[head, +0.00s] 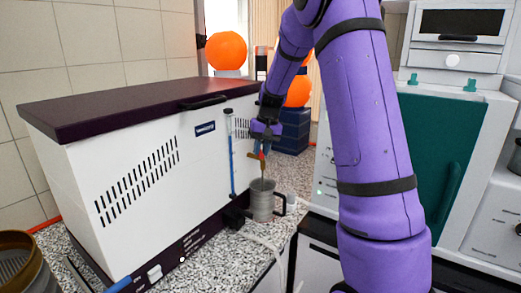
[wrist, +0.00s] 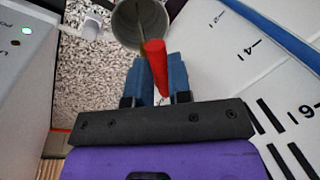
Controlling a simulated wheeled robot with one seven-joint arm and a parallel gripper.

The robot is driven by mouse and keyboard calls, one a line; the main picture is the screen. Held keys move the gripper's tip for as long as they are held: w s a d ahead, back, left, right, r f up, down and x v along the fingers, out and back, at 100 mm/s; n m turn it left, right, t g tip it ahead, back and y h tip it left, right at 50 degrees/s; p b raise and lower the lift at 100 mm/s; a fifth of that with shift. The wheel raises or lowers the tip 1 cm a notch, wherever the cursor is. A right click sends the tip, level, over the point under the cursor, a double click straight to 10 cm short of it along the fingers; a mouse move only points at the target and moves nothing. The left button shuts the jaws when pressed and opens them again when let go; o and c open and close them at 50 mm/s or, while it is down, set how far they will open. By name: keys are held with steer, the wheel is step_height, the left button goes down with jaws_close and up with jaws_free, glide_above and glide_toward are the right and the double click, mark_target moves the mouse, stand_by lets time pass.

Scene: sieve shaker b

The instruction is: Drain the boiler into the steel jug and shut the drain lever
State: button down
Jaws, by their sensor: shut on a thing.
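The boiler (head: 150,150) is a large white box with a dark lid, a blue sight tube and vent slots, at left in the head view. The red drain lever (wrist: 156,66) stands between the blue fingers of my gripper (wrist: 158,85), which is shut on it. In the head view my gripper (head: 264,133) is at the boiler's right end. The steel jug (head: 262,203) stands upright on the counter below it, handle to the right. The jug's open mouth (wrist: 128,28) shows in the wrist view. A thin brownish strip shows over the mouth; whether it is liquid or metal I cannot tell.
The speckled counter (head: 250,243) has a pale hose near its front edge. A small white-capped thing (head: 291,202) stands right of the jug. Orange spheres (head: 226,50) and a dark blue box (head: 292,131) are behind. A teal-fronted appliance (head: 435,150) stands at right.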

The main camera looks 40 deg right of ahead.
stand_by(0.4)
steer(key=c, duration=1.1)
jaws_free()
steer(key=shift+o, duration=0.2)
step_height(320, 180, up, 11)
steer(key=d, duration=0.2)
steer(key=shift+s+f, duration=0.2)
steer(key=shift+s, duration=0.2)
